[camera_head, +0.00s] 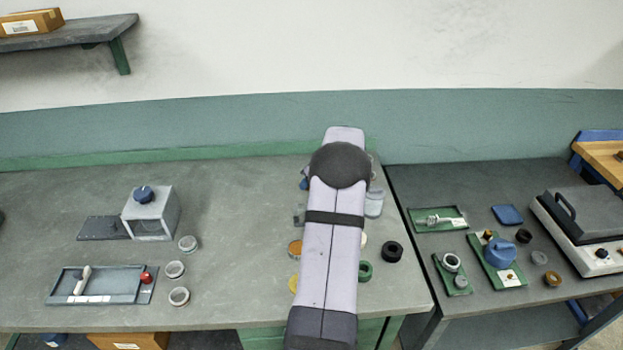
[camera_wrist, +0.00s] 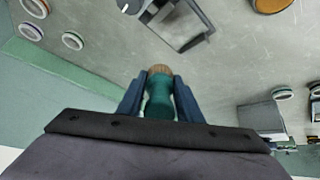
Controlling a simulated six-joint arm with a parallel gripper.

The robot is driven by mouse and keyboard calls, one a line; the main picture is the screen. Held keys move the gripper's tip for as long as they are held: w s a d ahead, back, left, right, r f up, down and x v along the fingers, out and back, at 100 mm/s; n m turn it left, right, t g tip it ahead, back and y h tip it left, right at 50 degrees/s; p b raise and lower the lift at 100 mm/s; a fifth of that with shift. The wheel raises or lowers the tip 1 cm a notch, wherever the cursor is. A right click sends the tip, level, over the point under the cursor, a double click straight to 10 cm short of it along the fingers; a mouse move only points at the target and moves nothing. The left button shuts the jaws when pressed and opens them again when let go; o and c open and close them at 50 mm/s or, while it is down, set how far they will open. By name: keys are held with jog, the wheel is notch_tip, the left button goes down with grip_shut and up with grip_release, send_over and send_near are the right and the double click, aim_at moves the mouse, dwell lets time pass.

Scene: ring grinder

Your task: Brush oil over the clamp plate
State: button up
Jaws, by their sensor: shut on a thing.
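In the wrist view my gripper (camera_wrist: 160,92) is shut on a teal handle with a brown tip, which looks like the oil brush (camera_wrist: 159,104). The brush tip points away from the wrist, toward the bench. Ahead of it lies a grey frame-like fixture (camera_wrist: 187,44) with a dark opening; I cannot tell for sure that this is the clamp plate. A gap in the picture separates brush and fixture; their height difference is unclear. In the head view my arm hides the gripper, the brush and most of the fixture.
Left on the bench stand a grey box (camera_head: 150,220) with a blue knob, a grey tray (camera_head: 108,288) and several pale rings (camera_head: 174,269). An orange disc (camera_head: 295,247), a black ring (camera_head: 392,252) and a green ring (camera_head: 365,271) lie beside my arm. Green trays (camera_head: 437,219) are on the right table.

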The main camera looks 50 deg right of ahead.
jog(key=shift+f+b, duration=0.6)
jog(key=shift+b, duration=0.05)
jog(key=f+b, duration=0.1)
jog(key=b, duration=0.1)
jog(key=f+b, duration=0.1)
jog(key=b, duration=0.1)
jog(key=f+b, duration=0.2)
jog(key=shift+w+d+b, duration=0.2)
jog(key=shift+d+b, duration=0.1)
jog(key=shift+d, duration=0.05)
jog(key=shift+w+d+f+b, duration=0.15)
jog(key=shift+d+b, duration=0.15)
jog(key=shift+b, duration=0.65)
jog(key=d+b, duration=0.1)
jog(key=b, duration=0.1)
jog(key=w+d+r+b, duration=0.1)
jog(key=b, duration=0.2)
jog(key=shift+n+y, duration=0.3)
jog(key=shift+n, duration=0.1)
jog(key=shift+s+a+r+b, duration=0.15)
jog(key=shift+r+b, duration=0.3)
jog(key=shift+r, duration=0.65)
jog(key=shift+s+a+r+b, duration=0.15)
jog(key=shift+r+b, duration=0.3)
jog(key=shift+r, duration=0.6)
jog(key=shift+a+r+b, duration=0.25)
jog(key=shift+r+b, duration=0.2)
jog(key=shift+r, duration=0.65)
